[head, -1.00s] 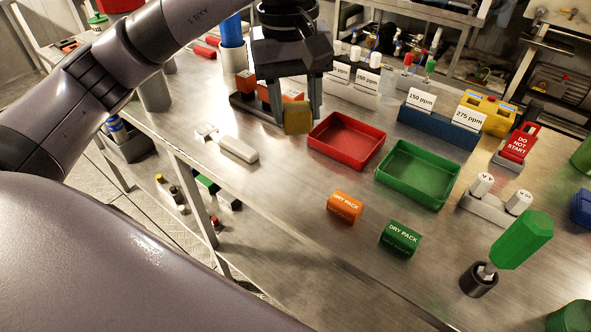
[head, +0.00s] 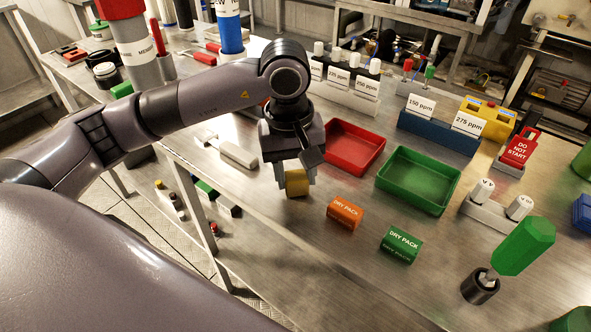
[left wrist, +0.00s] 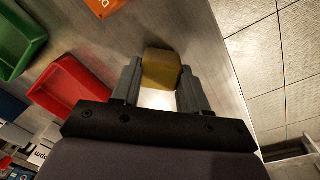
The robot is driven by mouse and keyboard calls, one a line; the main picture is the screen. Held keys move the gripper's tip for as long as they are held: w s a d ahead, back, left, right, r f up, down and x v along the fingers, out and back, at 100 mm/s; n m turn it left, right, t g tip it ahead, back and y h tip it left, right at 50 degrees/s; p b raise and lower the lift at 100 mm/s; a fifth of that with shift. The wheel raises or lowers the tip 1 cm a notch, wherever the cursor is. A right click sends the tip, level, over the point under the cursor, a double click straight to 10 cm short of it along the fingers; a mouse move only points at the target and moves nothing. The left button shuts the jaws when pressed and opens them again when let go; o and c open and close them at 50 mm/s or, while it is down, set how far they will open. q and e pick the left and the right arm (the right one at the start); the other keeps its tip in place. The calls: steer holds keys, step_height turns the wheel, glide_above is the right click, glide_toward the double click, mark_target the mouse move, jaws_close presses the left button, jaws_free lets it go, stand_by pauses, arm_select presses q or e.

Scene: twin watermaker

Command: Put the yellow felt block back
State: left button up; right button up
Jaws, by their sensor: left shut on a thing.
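The yellow felt block (head: 296,182) is between the fingers of my left gripper (head: 296,176), near the front edge of the bench in the head view. The gripper is shut on it; in the left wrist view the block (left wrist: 161,69) sits at the tips of the left gripper's fingers (left wrist: 160,85). The block is left of the orange DRY PACK block (head: 344,213) and in front of the red tray (head: 378,158). I cannot tell whether it touches the bench. My right gripper is not in view.
A green tray (head: 418,207) stands right of the red one, with a green DRY PACK block (head: 401,244) in front. A white-handled tool (head: 238,155) lies to the left. Labelled ppm racks (head: 437,133) stand behind. A green-handled tool (head: 523,246) stands upright at right.

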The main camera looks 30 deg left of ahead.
mark_target(290, 177)
arm_select(q)
steer(key=shift+f, duration=0.15)
steer(key=o, duration=1.1)
steer(key=shift+c, duration=0.2)
steer(key=shift+r, duration=0.25)
step_height(290, 177, up, 12)
steer(key=shift+s+a, duration=0.25)
steer(key=shift+s, duration=0.1)
steer(key=shift+f, duration=0.1)
